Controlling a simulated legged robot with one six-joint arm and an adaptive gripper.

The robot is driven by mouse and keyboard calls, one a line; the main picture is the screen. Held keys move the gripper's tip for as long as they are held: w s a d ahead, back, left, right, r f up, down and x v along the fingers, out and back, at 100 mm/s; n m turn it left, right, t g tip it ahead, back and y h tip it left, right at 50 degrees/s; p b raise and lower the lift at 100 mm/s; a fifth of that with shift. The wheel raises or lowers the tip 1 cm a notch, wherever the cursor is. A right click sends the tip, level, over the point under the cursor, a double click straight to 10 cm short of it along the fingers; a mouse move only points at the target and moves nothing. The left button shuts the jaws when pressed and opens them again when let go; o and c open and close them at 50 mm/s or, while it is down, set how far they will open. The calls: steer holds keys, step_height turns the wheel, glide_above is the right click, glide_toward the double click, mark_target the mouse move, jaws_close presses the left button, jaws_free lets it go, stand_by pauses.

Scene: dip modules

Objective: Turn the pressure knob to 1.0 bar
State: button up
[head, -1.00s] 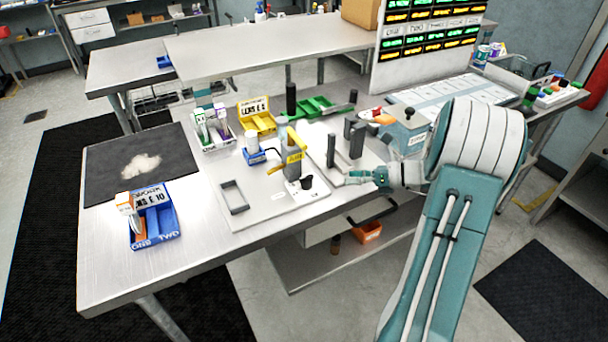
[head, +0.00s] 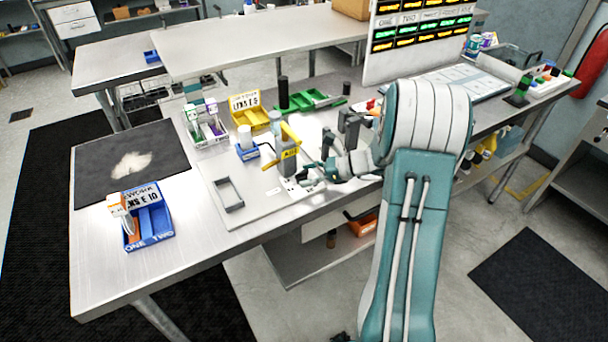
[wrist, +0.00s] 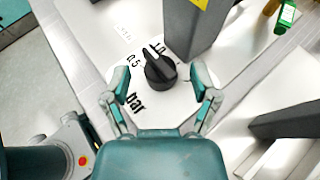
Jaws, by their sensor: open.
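The black pressure knob (wrist: 160,71) sits on a white dial plate (wrist: 140,98) in the wrist view. Printed marks around it include "0.5" and "bar"; another mark at the upper right is partly legible. My gripper (wrist: 160,88) is open, with one finger on each side of the knob, a visible gap on both sides. In the head view my gripper (head: 318,176) is low over the white base panel (head: 238,212), at the foot of the grey post (head: 287,160) with a yellow label. The knob is mostly hidden there by my gripper.
The grey post (wrist: 196,30) rises close behind the knob. A dark upright block (head: 349,124) stands near my wrist. The table's front left is clear around a blue bin (head: 150,226).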

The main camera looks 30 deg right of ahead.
steer(key=shift+w+a+f, duration=0.15)
steer(key=shift+w+a, duration=0.1)
steer(key=shift+a, duration=0.1)
jaws_close()
steer(key=shift+s+m+t+h, duration=0.1)
steer(key=shift+m+t+h, duration=0.2)
steer(key=shift+m+t, duration=0.1)
steer(key=shift+a+m+t+h, duration=0.1)
steer(key=shift+m+t+h, duration=0.9)
steer(key=shift+m, duration=0.2)
steer(key=shift+a+m+t+h, duration=0.1)
steer(key=shift+m+t+h, duration=0.9)
steer(key=shift+m+h, duration=0.7)
